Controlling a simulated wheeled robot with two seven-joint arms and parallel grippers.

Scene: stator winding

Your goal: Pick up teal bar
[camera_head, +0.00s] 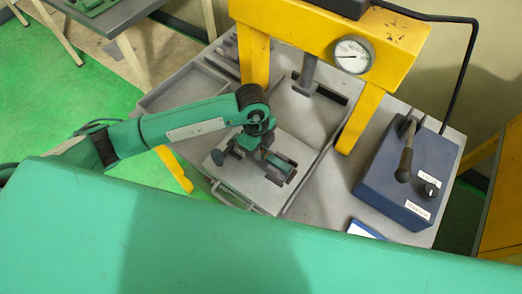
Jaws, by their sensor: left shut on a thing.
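My left arm comes in from the left, and its gripper (264,158) points down over a light grey plate (233,180) in front of the yellow press. The left gripper is shut on a small teal bar (278,161) at the plate's slotted part. The gripper's dark fingers and wrist hide part of the bar. I cannot tell whether the bar touches the plate or is a little above it. My right gripper is not in view.
A yellow press frame (310,25) with a round gauge (352,55) stands just behind the gripper. A blue control box (405,170) with a lever is to the right. A grey tray (185,92) lies behind the arm.

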